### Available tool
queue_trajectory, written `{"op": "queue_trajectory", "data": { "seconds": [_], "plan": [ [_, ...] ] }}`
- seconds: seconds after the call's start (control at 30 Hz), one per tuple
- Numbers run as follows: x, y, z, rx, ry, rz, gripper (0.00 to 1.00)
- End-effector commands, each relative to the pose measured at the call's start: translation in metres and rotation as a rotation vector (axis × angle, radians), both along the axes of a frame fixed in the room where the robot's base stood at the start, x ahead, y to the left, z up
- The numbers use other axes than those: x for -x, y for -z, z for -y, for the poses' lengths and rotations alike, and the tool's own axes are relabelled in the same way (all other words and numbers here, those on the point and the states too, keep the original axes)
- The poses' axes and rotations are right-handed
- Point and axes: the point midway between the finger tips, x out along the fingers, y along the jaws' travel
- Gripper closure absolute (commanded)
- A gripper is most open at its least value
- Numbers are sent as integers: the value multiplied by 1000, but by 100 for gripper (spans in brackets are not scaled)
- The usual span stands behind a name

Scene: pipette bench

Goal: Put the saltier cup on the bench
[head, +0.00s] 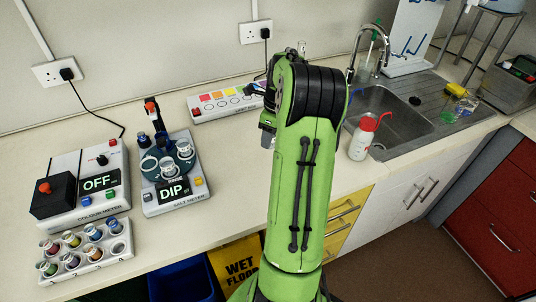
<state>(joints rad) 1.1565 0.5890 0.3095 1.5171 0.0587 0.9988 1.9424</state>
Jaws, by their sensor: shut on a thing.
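The salt meter (191,200) stands on the bench at left of centre, its display reading DIP. Two pale cups sit on its dark round holder: a rear cup (184,149) and a front cup (167,168). A ring-like place (148,164) shows at the holder's left side; I cannot tell whether it holds a cup. No saltiness reading shows. My green arm rises through the middle of the view and bends away from me.
A colour meter (88,212) reading OFF and a vial rack (88,273) stand at left. A light box (205,112) lies by the wall. A red-capped bottle (359,143) stands beside the sink (385,106). The bench (225,165) is clear between salt meter and arm.

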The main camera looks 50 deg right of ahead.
Motion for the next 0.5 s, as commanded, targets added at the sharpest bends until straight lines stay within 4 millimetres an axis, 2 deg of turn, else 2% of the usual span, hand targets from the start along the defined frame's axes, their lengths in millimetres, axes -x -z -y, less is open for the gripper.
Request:
{"op": "queue_trajectory", "data": {
  "seconds": [0.03, 0.3, 0.5],
  "plan": [
    [0, 12, -1, -3, -2, -2, 86],
    [0, 64, -1, -2, -1, -2, 86],
    [-1, 69, 0, 1, -2, 0, 86]
  ]
}}
